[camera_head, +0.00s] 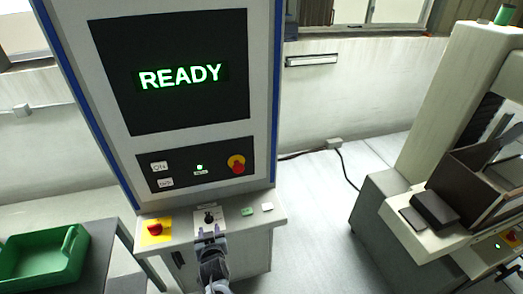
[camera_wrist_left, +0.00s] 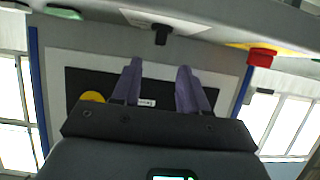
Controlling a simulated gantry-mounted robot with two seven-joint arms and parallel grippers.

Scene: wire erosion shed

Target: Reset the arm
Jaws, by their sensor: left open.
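My left gripper (camera_head: 208,240) is at the bottom centre of the head view, just in front of the control ledge of the tall machine. Its two purple-grey fingers stand apart and empty in the left wrist view (camera_wrist_left: 158,82). A black knob (camera_head: 208,217) on a light plate is just beyond the fingertips; it also shows in the wrist view (camera_wrist_left: 161,34), above the gap between the fingers. I cannot tell whether the fingers touch it. The machine's screen (camera_head: 180,76) reads READY in green. My right gripper is not in view.
On the ledge, a red button on a yellow plate (camera_head: 156,230) is left of the knob, and green (camera_head: 247,211) and white (camera_head: 267,207) buttons are right. A red-and-yellow knob (camera_head: 236,164) is on the panel above. A green bin (camera_head: 42,258) is at left; another machine (camera_head: 440,130) stands right.

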